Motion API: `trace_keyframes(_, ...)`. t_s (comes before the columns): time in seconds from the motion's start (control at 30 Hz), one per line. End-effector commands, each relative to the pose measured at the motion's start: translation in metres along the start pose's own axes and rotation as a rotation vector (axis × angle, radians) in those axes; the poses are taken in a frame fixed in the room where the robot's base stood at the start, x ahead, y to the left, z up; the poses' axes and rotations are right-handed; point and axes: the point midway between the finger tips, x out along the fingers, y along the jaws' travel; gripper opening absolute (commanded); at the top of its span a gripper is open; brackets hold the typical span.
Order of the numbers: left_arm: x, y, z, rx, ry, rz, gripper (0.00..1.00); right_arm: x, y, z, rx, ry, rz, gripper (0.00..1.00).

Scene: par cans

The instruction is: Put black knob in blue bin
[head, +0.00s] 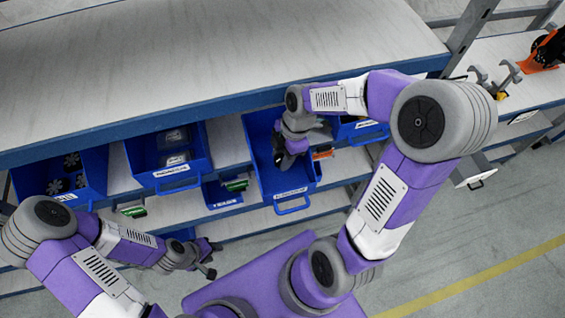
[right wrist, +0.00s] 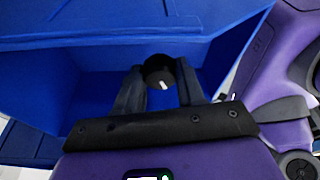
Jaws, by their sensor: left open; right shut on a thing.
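The black knob (right wrist: 158,71) shows in the right wrist view, a dark round piece with a small white mark. My right gripper (right wrist: 160,82) is shut on it, one finger on each side. In the head view my right gripper (head: 287,158) reaches into the open blue bin (head: 290,192) at the middle of the shelf. The bin's blue walls (right wrist: 90,95) surround the knob in the right wrist view. The knob cannot be made out in the head view. My left gripper (head: 207,262) is open and empty, low in front of the shelf.
Another blue bin (head: 178,180) holds packets. A small blue bin (head: 222,198) sits lower. The worktop edge (head: 200,112) overhangs the bins. An orange and black tool (head: 540,52) lies at the far right.

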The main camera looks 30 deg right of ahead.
Motion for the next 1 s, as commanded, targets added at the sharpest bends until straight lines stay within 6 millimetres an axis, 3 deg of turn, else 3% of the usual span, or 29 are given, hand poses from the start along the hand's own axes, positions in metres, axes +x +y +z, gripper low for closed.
trace_keyframes(0.33,0.004,-0.002,0.000,0.000,0.000,0.000,0.43,0.044,-0.001,0.012,-0.001,0.000,-0.003,0.09)
trace_keyframes(0.77,0.008,-0.003,0.000,0.000,0.000,0.000,0.43,0.051,0.000,0.014,-0.001,0.000,0.001,0.09)
trace_keyframes(0.8,0.008,-0.003,0.000,0.000,0.000,0.000,0.43,0.050,0.000,0.014,-0.001,0.000,0.001,0.41)
trace_keyframes(0.93,0.007,-0.003,0.000,0.000,0.000,0.000,0.43,0.049,0.000,0.014,-0.001,0.000,0.001,0.61)
trace_keyframes(1.0,0.007,-0.003,0.000,0.000,0.000,0.000,0.43,0.049,0.000,0.014,-0.001,0.000,0.001,0.64)
